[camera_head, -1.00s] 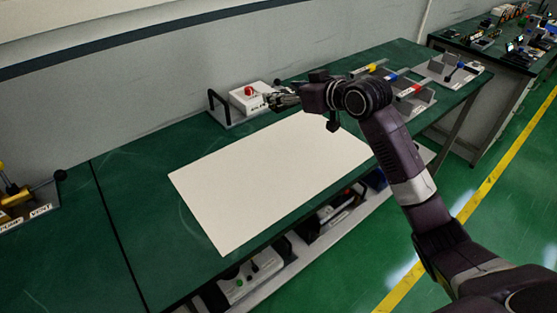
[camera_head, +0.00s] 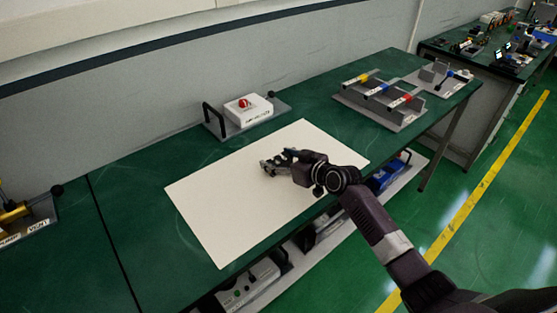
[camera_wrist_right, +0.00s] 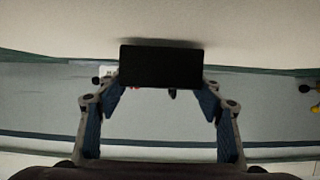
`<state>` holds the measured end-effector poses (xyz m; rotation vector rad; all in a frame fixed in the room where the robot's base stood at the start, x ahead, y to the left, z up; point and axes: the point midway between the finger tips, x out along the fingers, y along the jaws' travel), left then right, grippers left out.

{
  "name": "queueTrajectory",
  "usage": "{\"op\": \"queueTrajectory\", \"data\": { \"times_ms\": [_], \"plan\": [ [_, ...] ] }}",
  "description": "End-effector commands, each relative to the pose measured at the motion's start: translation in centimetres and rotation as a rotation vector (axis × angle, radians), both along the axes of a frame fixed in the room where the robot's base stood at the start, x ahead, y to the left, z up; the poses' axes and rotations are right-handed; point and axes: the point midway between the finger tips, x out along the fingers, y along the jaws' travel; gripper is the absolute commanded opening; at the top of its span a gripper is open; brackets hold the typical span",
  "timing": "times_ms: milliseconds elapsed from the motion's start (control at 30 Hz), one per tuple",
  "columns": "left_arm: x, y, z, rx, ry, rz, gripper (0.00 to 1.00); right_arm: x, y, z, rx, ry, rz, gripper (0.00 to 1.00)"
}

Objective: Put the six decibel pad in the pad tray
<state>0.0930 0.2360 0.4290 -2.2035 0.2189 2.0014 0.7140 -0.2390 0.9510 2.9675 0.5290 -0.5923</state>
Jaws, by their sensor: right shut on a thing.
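The head view does not show the block clearly. A grey rack (camera_head: 412,123) stands at the back right, with bars marked yellow, blue and red across it. I cannot read which container is the pad tray. My left gripper is not in view.
A white box with a red button (camera_head: 243,104) stands by the wall on a grey plate with a black handle. A grey fixture (camera_head: 440,80) is at the bench's far right end. Equipment sits on the lower shelf.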

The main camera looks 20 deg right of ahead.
Motion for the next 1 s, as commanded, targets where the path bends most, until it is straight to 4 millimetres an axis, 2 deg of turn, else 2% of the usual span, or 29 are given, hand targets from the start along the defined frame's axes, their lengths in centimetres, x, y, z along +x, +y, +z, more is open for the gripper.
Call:
{"op": "queueTrajectory", "data": {
  "times_ms": [100, 433, 467, 600, 1000],
  "plan": [
    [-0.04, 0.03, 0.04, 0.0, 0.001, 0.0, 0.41, 0.02, -0.04, -0.75, 0.0, -0.002, -0.002, 0.34],
    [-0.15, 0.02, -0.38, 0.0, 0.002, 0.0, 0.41, 0.03, -0.01, -1.12, -0.001, -0.002, -0.001, 0.34],
    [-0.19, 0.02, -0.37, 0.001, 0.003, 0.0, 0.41, 0.01, -0.01, -1.15, -0.001, -0.001, -0.001, 0.62],
    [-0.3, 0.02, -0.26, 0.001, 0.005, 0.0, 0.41, 0.01, -0.01, -1.03, -0.001, -0.001, -0.001, 0.77],
    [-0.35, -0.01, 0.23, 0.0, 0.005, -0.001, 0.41, 0.0, -0.01, -0.51, 0.0, -0.002, -0.001, 0.78]
  ]
}}
